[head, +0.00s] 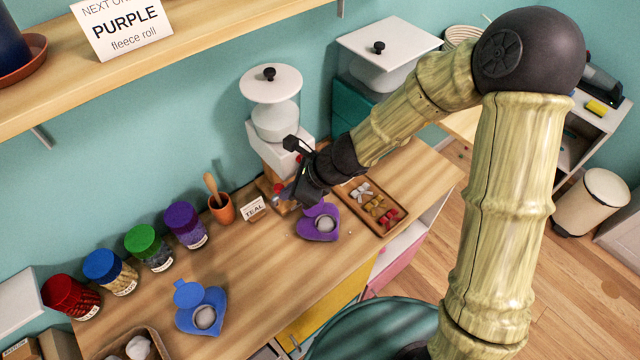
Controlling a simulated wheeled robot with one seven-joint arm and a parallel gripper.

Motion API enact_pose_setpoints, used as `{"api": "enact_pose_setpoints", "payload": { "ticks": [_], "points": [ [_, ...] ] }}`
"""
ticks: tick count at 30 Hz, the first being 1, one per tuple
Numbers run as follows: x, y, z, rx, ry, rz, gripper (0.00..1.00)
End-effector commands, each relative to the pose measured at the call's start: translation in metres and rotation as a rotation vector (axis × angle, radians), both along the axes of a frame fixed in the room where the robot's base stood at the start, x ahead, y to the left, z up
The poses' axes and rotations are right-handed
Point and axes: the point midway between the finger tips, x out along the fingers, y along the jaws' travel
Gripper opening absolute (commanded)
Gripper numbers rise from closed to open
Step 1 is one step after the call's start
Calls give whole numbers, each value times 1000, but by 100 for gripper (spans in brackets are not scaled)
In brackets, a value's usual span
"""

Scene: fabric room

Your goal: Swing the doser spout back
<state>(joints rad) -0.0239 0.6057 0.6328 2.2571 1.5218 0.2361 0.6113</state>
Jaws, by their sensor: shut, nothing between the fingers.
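The doser (272,110) stands against the teal wall at the back of the wooden counter. It has a clear hopper, a round white lid with a black knob, and a white body. My gripper (283,198) is shut and empty, low in front of the doser's base. Small red and brown parts show at the base beside my fingers; the spout itself is mostly hidden by my gripper, so I cannot tell its angle or whether I touch it. A purple heart-shaped case (318,236) with a whitish ball in it lies open just in front of my gripper.
A wooden tray (348,193) of small bows lies right of the purple case. A TEAL card (254,208), an orange pot (222,209) and several lidded jars (186,224) stand left. A blue heart case (188,321) lies front left. A shelf (200,30) overhangs.

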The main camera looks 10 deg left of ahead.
Motion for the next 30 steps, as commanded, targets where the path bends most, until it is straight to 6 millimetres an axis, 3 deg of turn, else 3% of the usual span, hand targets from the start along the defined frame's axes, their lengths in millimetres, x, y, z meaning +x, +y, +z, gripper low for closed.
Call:
{"api": "enact_pose_setpoints", "payload": {
  "ticks": [9,21,30],
  "points": [
    [-15,-34,7,-2,-1,2,0],
    [-38,-69,67,-1,-4,10,0],
    [-47,-84,86,-1,-1,11,0]
  ]
}}
